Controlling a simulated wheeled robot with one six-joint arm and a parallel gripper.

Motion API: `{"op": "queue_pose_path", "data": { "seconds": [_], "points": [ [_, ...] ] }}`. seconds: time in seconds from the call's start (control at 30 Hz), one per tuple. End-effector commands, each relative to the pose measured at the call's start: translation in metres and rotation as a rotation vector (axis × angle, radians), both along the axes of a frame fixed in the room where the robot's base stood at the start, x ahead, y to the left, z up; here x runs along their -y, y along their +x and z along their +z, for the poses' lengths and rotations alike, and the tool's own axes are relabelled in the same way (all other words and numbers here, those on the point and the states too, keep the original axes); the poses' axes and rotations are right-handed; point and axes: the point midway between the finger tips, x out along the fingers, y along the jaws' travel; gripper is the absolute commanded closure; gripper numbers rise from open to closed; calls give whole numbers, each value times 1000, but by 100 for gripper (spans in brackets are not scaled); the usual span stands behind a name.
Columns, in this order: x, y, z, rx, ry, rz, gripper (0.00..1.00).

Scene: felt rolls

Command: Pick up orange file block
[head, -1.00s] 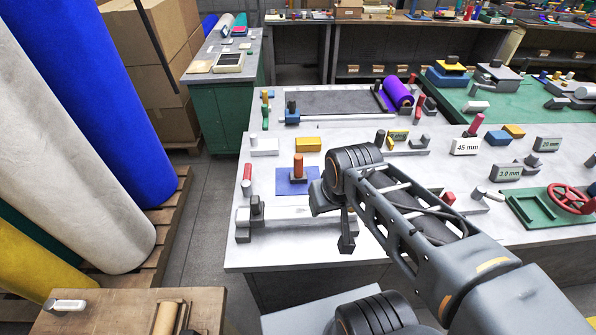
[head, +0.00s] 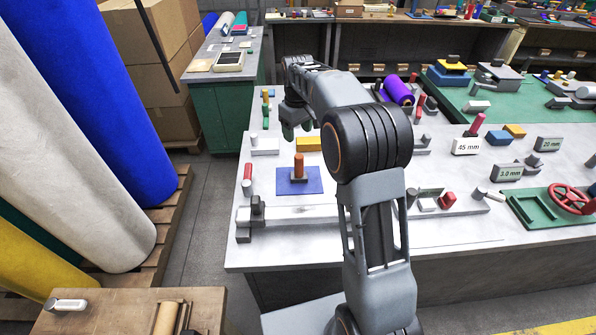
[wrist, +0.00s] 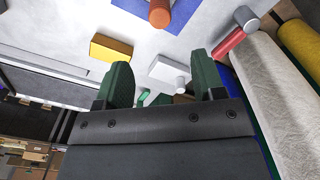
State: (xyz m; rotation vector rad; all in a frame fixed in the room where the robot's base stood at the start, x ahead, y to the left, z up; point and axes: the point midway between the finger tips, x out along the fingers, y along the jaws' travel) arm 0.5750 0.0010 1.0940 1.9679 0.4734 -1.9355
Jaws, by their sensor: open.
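An orange upright cylinder (head: 299,163) stands on a small dark base on a blue square plate (head: 313,183), on the near grey-white bench; its top shows in the wrist view (wrist: 160,13). A yellow-orange block (head: 309,144) lies behind it, and also shows left of my fingers in the wrist view (wrist: 111,48). I cannot tell for sure which is the file block. My gripper (head: 296,130) is open and empty, above the bench behind the blue plate. Its green fingers (wrist: 162,82) are apart, with a white block seen beyond and between them.
A white block with a grey cylinder (head: 264,146) stands left of the yellow-orange block. A red cylinder (head: 248,171) stands at the bench's left edge. A long grey fixture (head: 310,211) lies along the front. Another yellow-orange block (head: 514,131) is farther right.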

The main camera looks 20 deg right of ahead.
Motion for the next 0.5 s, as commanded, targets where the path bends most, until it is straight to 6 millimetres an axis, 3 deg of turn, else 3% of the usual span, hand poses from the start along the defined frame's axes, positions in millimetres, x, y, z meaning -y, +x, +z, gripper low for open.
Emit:
{"op": "queue_pose_path", "data": {
  "seconds": [0.07,0.17,0.5],
  "points": [
    [0,2,15,9,-1,50,37],
    [0,-2,10,-19,0,94,37],
    [0,-4,-45,-22,-1,111,37]
  ]
}}
